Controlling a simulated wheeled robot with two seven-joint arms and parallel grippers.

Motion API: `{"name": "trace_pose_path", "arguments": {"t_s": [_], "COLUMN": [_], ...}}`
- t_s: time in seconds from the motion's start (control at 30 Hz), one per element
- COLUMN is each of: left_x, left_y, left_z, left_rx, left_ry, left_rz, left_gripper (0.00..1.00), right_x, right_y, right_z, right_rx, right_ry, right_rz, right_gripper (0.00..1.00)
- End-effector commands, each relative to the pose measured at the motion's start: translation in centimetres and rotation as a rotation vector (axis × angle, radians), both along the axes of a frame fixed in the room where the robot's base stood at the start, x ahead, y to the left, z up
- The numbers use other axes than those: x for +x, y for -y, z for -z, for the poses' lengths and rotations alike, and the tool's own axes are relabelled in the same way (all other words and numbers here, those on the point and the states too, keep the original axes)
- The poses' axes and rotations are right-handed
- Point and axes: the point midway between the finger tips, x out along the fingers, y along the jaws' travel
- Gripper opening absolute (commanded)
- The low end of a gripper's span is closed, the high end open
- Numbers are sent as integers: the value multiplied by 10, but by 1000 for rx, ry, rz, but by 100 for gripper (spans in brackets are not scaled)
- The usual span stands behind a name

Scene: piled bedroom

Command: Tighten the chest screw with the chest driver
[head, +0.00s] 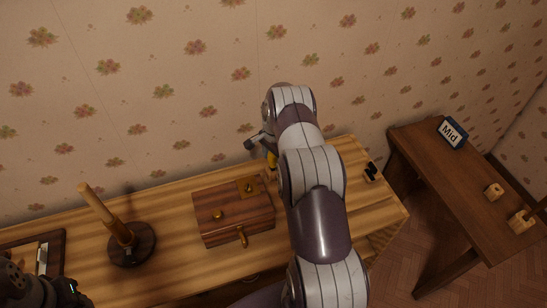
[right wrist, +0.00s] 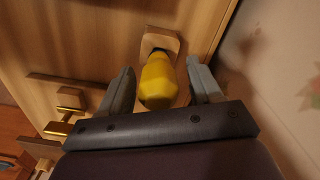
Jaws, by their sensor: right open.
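The chest (head: 233,222) is a reddish-brown wooden box on the striped bench, with brass fittings on top and a brass piece at its front edge. One round brass piece (head: 249,188) sits on a lighter plate on its lid and may be the screw; I cannot tell. The yellow-handled driver (right wrist: 157,80) stands in a small wooden holder (right wrist: 160,42); its yellow also shows in the head view (head: 271,159), partly behind my arm. My right gripper (right wrist: 160,70) is open, one finger on each side of the yellow handle, with gaps visible. The driver's tip is hidden.
A round dark stand with a wooden peg (head: 120,234) is left of the chest, with a dark tray (head: 60,240) farther left. A small black object (head: 371,172) lies at the bench's right end. The side table holds a "Mid" sign (head: 453,132) and wooden blocks (head: 493,192).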

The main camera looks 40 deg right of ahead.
Motion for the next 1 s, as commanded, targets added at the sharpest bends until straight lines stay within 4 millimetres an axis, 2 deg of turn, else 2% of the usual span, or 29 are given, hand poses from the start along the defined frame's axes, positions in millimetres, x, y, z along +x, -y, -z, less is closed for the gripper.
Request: {"name": "trace_pose_path", "arguments": {"t_s": [0.03,0.07,0.2,0.23,0.57,0.67,0.8,1.0], "left_x": [0,0,0,0,0,0,0,0], "left_y": [0,0,0,0,0,0,0,0], "left_z": [0,0,0,0,3,9,21,31], "left_rx": [0,0,0,0,0,0,0,0], "left_ry": [0,0,0,0,0,0,0,0], "left_rz": [0,0,0,0,0,0,0,0], "left_gripper": [43,43,43,43,43,43,43,43], "right_x": [0,0,0,0,1,1,1,-46], "right_y": [0,0,0,0,0,0,0,-3], "right_z": [0,0,0,0,-4,-13,-39,-67], "right_rx": [0,0,0,0,0,-1,-3,-1], "right_ry": [0,0,0,0,0,2,4,1], "right_rz": [0,0,-1,-1,-1,-1,-1,2], "right_gripper": [64,58,12,6,6,6,6,6]}}
